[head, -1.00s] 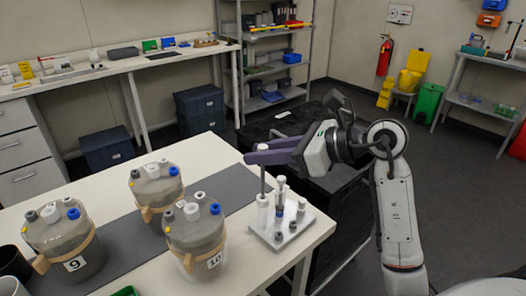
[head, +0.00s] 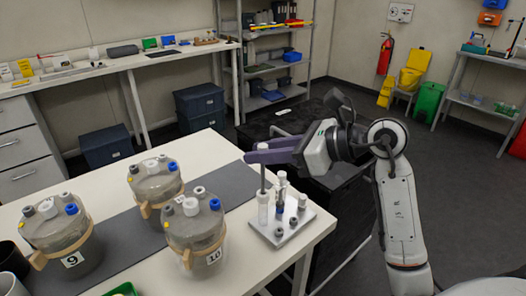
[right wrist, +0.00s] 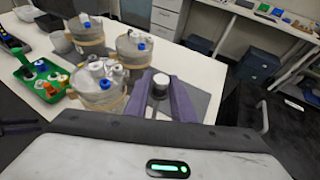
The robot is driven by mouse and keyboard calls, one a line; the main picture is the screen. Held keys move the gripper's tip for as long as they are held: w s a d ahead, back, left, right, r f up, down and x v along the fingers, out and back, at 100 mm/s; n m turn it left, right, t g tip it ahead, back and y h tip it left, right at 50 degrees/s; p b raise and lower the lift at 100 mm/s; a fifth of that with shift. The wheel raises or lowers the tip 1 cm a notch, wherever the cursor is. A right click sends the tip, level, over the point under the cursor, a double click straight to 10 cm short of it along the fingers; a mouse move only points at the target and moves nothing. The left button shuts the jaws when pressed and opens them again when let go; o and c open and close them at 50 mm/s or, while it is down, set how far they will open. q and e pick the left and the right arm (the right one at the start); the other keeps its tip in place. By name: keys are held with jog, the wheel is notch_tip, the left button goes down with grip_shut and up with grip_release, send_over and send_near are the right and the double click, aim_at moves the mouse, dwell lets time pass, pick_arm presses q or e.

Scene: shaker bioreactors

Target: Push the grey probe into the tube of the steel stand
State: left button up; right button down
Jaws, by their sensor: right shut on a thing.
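My right gripper (head: 258,155) is shut on the grey probe (head: 262,179) above the steel stand (head: 295,233) at the table's right end. The probe hangs upright, its lower end at the mouth of a pale tube (head: 263,211) on the stand. I cannot tell how deep it sits in the tube. In the right wrist view the probe's pale round top (right wrist: 160,79) shows between the two purple fingers (right wrist: 160,100). The stand is hidden there.
Other probes or tubes (head: 281,195) stand close on the same plate. Jar 10 (head: 195,238), jar 9 (head: 62,240) and a third jar (head: 155,185) stand to the left. A green tray (right wrist: 42,80) holds several small bottles. The grey mat (head: 125,240) has bare room.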

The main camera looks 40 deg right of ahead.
aim_at(263, 194)
dwell(0.8)
jog(key=shift+f+b, duration=3.6)
jog(key=shift+b, duration=0.25)
dwell(3.3)
